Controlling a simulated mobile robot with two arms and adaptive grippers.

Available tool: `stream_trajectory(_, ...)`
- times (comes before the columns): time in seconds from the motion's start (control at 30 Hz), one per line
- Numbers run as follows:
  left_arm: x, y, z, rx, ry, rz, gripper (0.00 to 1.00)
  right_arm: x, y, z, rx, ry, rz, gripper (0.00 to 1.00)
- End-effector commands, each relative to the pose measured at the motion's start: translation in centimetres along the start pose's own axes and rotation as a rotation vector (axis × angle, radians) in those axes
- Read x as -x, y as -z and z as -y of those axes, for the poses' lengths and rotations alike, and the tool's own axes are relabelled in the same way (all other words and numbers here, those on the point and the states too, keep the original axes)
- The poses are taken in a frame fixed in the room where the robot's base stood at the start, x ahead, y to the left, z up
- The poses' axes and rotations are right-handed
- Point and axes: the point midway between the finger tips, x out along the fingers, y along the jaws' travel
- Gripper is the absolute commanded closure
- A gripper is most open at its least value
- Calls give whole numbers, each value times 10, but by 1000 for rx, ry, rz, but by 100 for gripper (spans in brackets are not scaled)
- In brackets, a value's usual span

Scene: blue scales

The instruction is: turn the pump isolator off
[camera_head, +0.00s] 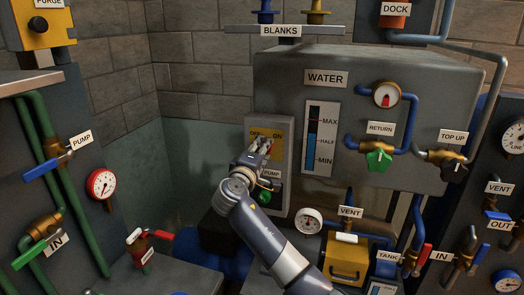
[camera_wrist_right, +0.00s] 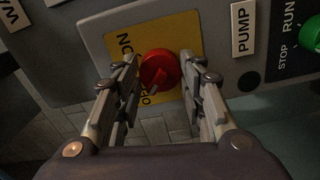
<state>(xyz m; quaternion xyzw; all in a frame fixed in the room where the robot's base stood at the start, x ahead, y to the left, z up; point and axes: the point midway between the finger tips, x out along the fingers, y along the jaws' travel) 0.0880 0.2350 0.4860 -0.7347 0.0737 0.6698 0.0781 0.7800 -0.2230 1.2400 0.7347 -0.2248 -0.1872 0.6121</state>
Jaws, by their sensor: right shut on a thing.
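The pump isolator is a red rotary knob (camera_wrist_right: 160,71) on a yellow plate (camera_wrist_right: 182,32) marked ON and OFF. It is on the grey PUMP control box (camera_head: 283,135) in the middle of the head view. My right gripper (camera_wrist_right: 163,78) is shut on the red knob, with one finger on each side of it. In the head view my right gripper (camera_head: 262,149) reaches up to the yellow plate and covers most of the knob. Which mark the knob points to I cannot tell. My left gripper is not in view.
Below the isolator, the same box has a green RUN/STOP knob (camera_head: 264,194), partly behind my arm. The grey WATER tank (camera_head: 400,85) stands to the right, with a green RETURN valve (camera_head: 379,160). A pipe panel with a blue PUMP lever (camera_head: 42,170) is at the left.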

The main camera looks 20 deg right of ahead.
Motion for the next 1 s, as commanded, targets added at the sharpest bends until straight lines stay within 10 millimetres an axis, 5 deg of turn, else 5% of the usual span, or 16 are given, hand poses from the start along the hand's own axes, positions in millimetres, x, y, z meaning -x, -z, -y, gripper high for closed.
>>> stream_trajectory(0.23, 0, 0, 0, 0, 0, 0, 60, 0, 0, 0, 3, 0, 0, 87)
stream_trajectory(0.27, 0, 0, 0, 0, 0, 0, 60, 0, 0, 0, 3, 0, 0, 60)
stream_trajectory(0.37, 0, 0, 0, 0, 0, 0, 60, 0, 0, 0, 2, 0, 0, 42)
stream_trajectory(0.77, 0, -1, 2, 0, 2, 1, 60, 4, 0, 1, 0, 0, 0, 42)
stream_trajectory(1.0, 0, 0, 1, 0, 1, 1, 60, 44, 1, 2, -2, 2, -4, 42)
